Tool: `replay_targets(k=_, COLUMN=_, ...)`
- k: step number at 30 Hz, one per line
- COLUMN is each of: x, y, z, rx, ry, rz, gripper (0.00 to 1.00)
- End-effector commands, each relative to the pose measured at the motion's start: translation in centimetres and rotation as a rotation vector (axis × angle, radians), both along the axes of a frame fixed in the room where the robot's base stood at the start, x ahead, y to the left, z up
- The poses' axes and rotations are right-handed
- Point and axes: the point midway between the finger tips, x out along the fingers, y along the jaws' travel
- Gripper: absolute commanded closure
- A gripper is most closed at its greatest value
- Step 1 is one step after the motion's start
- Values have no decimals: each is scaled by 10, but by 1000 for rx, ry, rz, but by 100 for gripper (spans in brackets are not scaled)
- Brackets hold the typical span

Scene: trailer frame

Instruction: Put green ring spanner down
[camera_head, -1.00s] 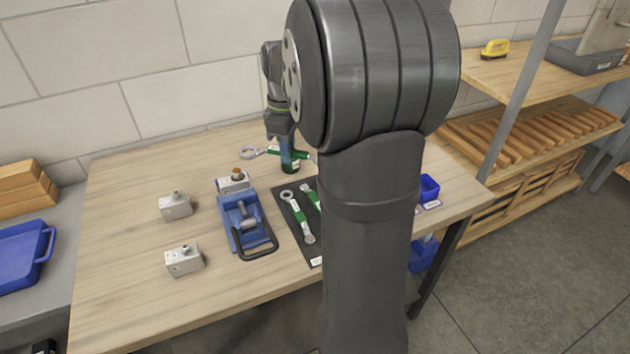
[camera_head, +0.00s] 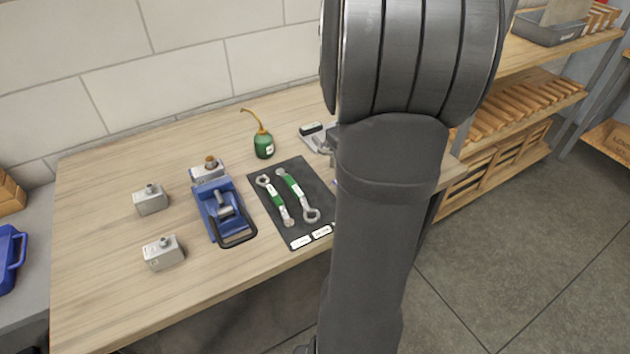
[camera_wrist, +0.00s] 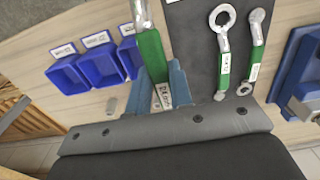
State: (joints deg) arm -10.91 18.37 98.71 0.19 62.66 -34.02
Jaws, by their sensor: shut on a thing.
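My gripper (camera_wrist: 161,80) is shut on a green ring spanner (camera_wrist: 151,52) in the wrist view. The spanner has a green handle, a metal end at the top of the picture and a white label. It shows over wood beside the dark mat (camera_wrist: 197,92); its height cannot be told. Two other green spanners, a left one (camera_head: 275,198) and a right one (camera_head: 297,194), lie on the mat (camera_head: 318,187) in the head view and also show in the wrist view (camera_wrist: 223,57) (camera_wrist: 256,45). My arm hides the gripper and held spanner in the head view.
A blue vise (camera_head: 219,208) stands left of the mat. A green oil can (camera_head: 264,144) stands behind it. Metal blocks (camera_head: 150,200) (camera_head: 163,254) sit at the left. Blue bins (camera_wrist: 68,77) (camera_wrist: 100,64) show in the wrist view. A grey device (camera_head: 316,135) stands behind the mat.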

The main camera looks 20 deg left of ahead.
Motion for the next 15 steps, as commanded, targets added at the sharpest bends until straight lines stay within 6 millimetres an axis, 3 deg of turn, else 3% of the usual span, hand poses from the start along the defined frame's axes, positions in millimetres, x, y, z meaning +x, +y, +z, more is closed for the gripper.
replay_targets(k=3, x=5, y=30, z=-18, rx=-1, ry=2, rz=8, gripper=100)
replay_targets(k=9, x=13, y=70, z=-42, rx=-1, ry=3, rz=6, gripper=100)
replay_targets(k=15, x=17, y=86, z=-52, rx=0, ry=0, rz=3, gripper=100)
